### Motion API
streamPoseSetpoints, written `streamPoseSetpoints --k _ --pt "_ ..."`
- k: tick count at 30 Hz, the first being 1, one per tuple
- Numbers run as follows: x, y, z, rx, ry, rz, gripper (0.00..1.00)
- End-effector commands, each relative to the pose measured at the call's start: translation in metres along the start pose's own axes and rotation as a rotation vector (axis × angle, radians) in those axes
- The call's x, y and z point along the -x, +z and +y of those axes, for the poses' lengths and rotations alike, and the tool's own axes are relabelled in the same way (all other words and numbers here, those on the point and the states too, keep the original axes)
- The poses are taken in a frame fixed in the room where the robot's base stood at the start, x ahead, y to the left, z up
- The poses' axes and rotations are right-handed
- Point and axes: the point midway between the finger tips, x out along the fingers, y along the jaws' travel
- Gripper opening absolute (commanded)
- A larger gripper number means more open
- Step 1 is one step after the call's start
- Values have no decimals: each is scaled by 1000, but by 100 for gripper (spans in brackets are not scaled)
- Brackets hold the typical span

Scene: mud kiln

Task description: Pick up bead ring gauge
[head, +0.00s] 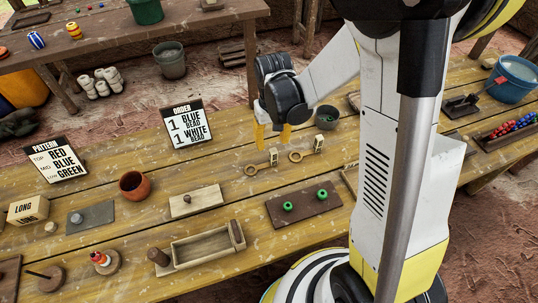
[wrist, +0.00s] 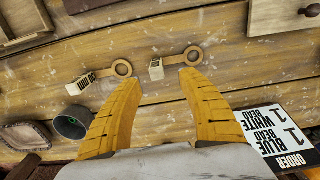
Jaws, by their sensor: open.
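Two ring-ended wooden gauges lie flat on the plank table, each with a small pale labelled block at its other end; I cannot tell from the labels which one is the bead ring gauge. In the head view one gauge (head: 251,170) is left of the other gauge (head: 296,156). In the wrist view they are swapped: the first gauge (wrist: 193,55) is on the right, the second gauge (wrist: 122,69) on the left. My gripper (head: 272,138) has yellow fingers, apart and empty, above the table behind the gauges. In the wrist view the gripper (wrist: 160,78) points toward them.
An order sign (head: 187,124) stands left of my gripper, a dark cup (head: 327,117) to its right. A brown board with green rings (head: 303,207) and a wooden block (head: 195,201) lie in front. A clay pot (head: 134,185) stands farther left. Bare planks surround the gauges.

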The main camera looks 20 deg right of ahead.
Motion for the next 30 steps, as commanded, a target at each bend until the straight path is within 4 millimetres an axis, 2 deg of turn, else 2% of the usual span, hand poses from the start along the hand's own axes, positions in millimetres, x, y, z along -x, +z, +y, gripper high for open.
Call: streamPoseSetpoints --k 1,8,16,24,26,27,29,30 --pt "-9 0 0 0 0 0 47" --pt "-24 0 1 -1 0 1 47" --pt "-65 0 5 0 0 1 47" --pt "-68 0 5 0 0 1 47" --pt "-68 0 5 0 0 1 30" --pt "-68 0 5 0 0 1 18" --pt "-68 0 5 0 0 1 0" --pt "-68 0 5 0 0 1 0"
